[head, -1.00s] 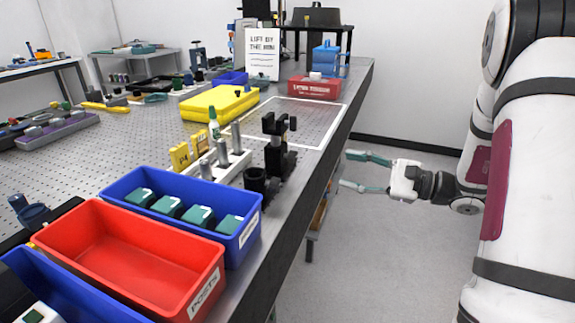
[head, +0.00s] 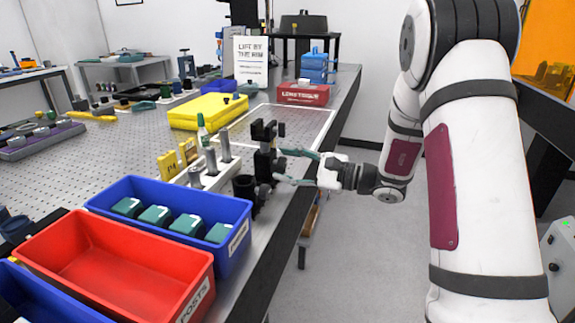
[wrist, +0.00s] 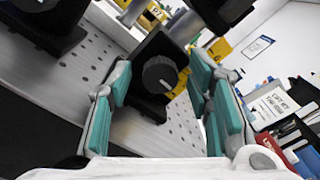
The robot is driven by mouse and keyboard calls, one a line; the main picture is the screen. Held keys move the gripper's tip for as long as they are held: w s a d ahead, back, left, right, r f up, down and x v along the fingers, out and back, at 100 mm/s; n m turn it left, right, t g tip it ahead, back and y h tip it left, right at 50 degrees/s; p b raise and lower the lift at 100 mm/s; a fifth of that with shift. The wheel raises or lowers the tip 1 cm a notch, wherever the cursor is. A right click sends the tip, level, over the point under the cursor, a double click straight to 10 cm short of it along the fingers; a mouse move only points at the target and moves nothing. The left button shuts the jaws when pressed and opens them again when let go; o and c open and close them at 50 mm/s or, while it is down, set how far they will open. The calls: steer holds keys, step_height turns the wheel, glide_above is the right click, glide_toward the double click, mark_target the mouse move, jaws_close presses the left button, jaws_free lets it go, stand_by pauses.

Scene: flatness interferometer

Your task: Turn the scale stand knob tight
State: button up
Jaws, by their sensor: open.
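The black scale stand (head: 264,160) stands upright near the table's right edge. In the wrist view a round, ridged dark grey knob (wrist: 160,74) shows on the stand's black block, near the picture's middle. My gripper (head: 281,165) is beside the stand on its right, over the table edge, with teal-padded fingers pointing left. In the wrist view the open fingers (wrist: 163,82) appear on either side of the knob, with space between each pad and the knob. I cannot tell whether the fingertips reach past the knob's face. The knob is not clear in the head view.
Left of the stand are a white block with metal posts (head: 210,172) and yellow parts (head: 168,164). A blue bin (head: 243,214) and a red bin (head: 203,268) stand in front. A red box (head: 303,94) and yellow case (head: 207,110) are behind. Floor on the right is clear.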

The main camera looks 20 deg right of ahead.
steer(key=shift+a, duration=0.1)
jaws_close()
steer(key=shift+m, duration=0.4)
steer(key=m+p, duration=0.2)
steer(key=m, duration=0.1)
steer(key=shift+r+m+p, duration=0.1)
steer(key=shift+m+p, duration=0.2)
steer(key=shift+p, duration=0.05)
steer(key=m+p, duration=0.3)
steer(key=m, duration=0.1)
steer(key=shift+g, duration=0.3)
steer(key=m+p, duration=0.2)
steer(key=m, duration=0.2)
steer(key=shift+w+m, duration=0.1)
steer(key=shift+m, duration=0.2)
steer(key=shift+m+g+p, duration=0.3)
steer(key=shift+m+p, duration=0.75)
steer(key=shift+m, duration=0.75)
steer(key=shift+w, duration=0.1)
